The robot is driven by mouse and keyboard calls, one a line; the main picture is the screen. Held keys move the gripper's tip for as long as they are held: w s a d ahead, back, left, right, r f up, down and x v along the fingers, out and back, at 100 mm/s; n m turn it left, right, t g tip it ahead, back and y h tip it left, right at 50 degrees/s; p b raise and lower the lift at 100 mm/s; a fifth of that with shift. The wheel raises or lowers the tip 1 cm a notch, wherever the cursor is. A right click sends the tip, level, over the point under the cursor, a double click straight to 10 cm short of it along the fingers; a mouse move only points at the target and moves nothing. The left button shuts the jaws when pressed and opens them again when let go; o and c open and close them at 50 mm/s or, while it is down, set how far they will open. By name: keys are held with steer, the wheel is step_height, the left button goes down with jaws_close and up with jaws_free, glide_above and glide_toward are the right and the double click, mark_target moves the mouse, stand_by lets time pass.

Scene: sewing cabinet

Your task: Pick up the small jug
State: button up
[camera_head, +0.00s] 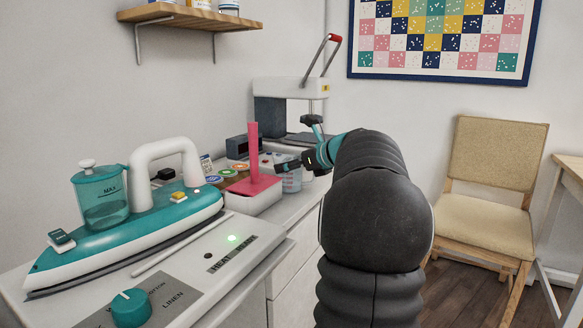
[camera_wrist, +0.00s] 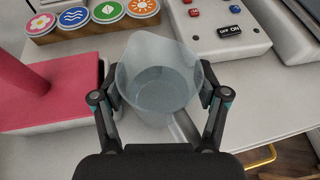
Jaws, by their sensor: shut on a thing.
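The small jug (camera_wrist: 157,80) is a clear, bluish, see-through cup with an open top and a spout. In the wrist view it stands between the two fingers of my gripper (camera_wrist: 160,98), which is shut on its sides. In the head view the jug (camera_head: 292,180) shows in part beside my gripper (camera_head: 297,164), over the far cabinet top. My arm covers some of the area around it. Whether the jug's base touches the cabinet top cannot be told.
A pink block with an upright post (camera_head: 253,165) is left of the jug. Coloured round buttons on a wooden strip (camera_wrist: 95,18) and a white control box (camera_wrist: 222,28) lie behind it. A teal iron (camera_head: 130,235) is nearer. A heat press (camera_head: 290,98) stands at the back.

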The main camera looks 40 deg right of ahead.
steer(key=shift+r, duration=1.3)
steer(key=shift+s+d+r+p, duration=0.35)
steer(key=shift+d+r, duration=0.95)
steer(key=shift+d, duration=0.6)
steer(key=shift+s+d+r+p, duration=0.35)
steer(key=shift+d+r, duration=1)
steer(key=shift+d, duration=0.55)
steer(key=shift+s+d+r+p, duration=0.35)
steer(key=shift+d+r, duration=0.95)
steer(key=shift+d, duration=0.6)
